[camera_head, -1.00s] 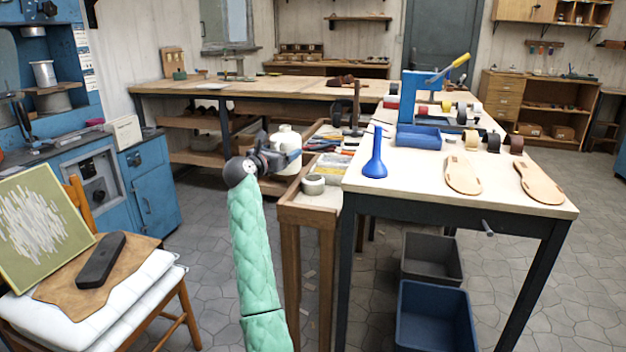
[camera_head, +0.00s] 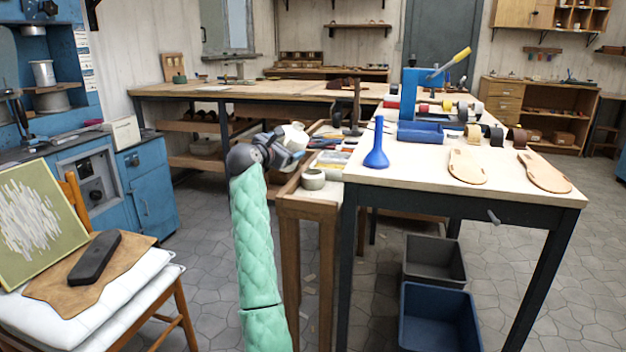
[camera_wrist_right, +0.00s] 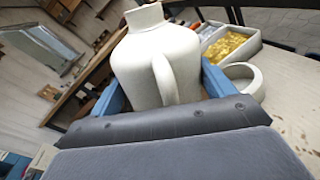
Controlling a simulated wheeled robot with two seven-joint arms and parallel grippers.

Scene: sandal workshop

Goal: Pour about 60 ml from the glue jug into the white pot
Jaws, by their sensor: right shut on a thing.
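The off-white glue jug (camera_head: 296,136) is held in my right gripper (camera_head: 288,150), above the left end of the narrow wooden bench. In the head view it leans and is partly covered by the gripper. In the right wrist view the jug (camera_wrist_right: 160,62) stands between the blue fingers, handle facing the camera. Its contents are hidden and no stream shows. The small white pot (camera_head: 313,179) sits on the bench's near end, right of and below the jug, apart from it. It also shows in the right wrist view (camera_wrist_right: 258,82). My left gripper is out of view.
A tray with yellow contents (camera_wrist_right: 232,46) lies beyond the pot. A chair with a cushion (camera_head: 120,300) stands at left.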

